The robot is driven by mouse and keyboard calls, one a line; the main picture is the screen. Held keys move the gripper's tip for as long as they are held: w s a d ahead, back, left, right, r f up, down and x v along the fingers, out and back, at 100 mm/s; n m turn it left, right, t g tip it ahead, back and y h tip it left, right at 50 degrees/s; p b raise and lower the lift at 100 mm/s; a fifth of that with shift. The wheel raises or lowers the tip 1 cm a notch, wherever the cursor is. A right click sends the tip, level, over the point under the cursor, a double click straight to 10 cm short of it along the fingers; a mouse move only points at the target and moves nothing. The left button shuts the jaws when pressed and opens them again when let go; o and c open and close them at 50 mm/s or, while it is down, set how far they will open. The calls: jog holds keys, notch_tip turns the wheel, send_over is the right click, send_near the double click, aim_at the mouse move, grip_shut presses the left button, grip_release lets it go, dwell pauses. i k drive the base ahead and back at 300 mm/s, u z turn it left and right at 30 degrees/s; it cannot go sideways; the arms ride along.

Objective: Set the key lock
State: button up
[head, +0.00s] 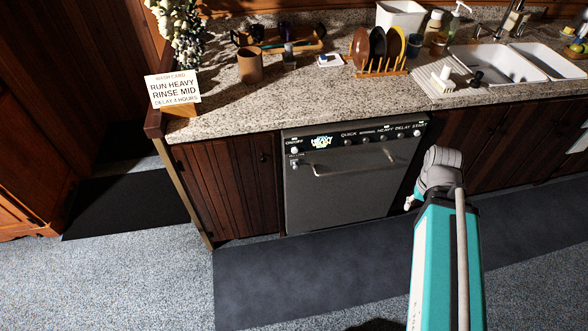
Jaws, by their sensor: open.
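A grey dishwasher (345,190) stands built in under the counter, its door shut. A bar handle (355,171) crosses the upper door. My teal and grey arm rises right of the dishwasher. I cannot make out my gripper's fingers.
A wash card (173,88) on the counter's left end reads RUN HEAVY, RINSE MID, DELAY 4 HOURS. A brown cup (250,66), a plate rack (381,68) and a sink (500,62) are on the counter (225,115). A dark mat (290,285) before the dishwasher is clear.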

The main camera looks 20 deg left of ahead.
aim_at(295, 163)
jog(key=u, duration=0.9)
jog(key=k, duration=1.25)
jog(key=i, duration=1)
jog(key=u, duration=0.05)
